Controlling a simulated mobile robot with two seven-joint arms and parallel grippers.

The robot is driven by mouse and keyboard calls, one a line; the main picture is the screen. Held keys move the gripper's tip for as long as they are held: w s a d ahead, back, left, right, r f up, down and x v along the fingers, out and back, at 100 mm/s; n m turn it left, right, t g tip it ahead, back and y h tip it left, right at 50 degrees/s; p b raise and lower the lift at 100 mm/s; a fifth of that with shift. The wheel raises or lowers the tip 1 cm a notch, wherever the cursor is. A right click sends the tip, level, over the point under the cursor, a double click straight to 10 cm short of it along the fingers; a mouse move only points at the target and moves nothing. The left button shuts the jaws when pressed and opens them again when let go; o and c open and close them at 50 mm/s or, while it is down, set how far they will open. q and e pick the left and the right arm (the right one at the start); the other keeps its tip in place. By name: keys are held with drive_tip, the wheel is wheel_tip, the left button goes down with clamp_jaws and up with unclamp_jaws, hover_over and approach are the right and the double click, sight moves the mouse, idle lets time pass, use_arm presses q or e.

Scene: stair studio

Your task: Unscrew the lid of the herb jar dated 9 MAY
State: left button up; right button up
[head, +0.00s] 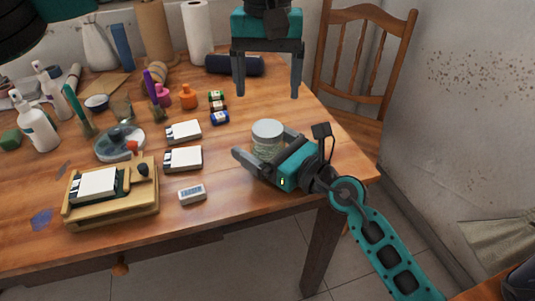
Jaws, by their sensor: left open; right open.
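A glass jar (266,149) with a pale grey lid (268,129) stands upright near the table's right end. Its contents look greenish; no date on it is legible in the head view. My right gripper (262,146) is open, low over the table, with one finger on each side of the jar. I cannot tell whether the fingers touch the glass. My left gripper (267,94) is open and empty, with its fingers pointing down. In the picture it is above the jar, apart from the lid.
White boxes (183,159), a small timer-like device (192,194) and a wooden stand (110,205) lie left of the jar. Small spools (219,118) and bottles (38,128) stand farther back. A dark roll (234,65) lies behind. A wooden chair (366,50) stands beyond the table (245,190).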

sight(268, 128)
drive_tip(key=c, duration=1.6)
use_arm(q)
drive_tip(key=shift+m, duration=0.7)
use_arm(e)
clamp_jaws()
use_arm(q)
drive_tip(key=m, duration=0.2)
drive_tip(key=shift+m, duration=0.4)
drive_tip(key=shift+f, duration=4)
drive_tip(key=shift+c, duration=0.2)
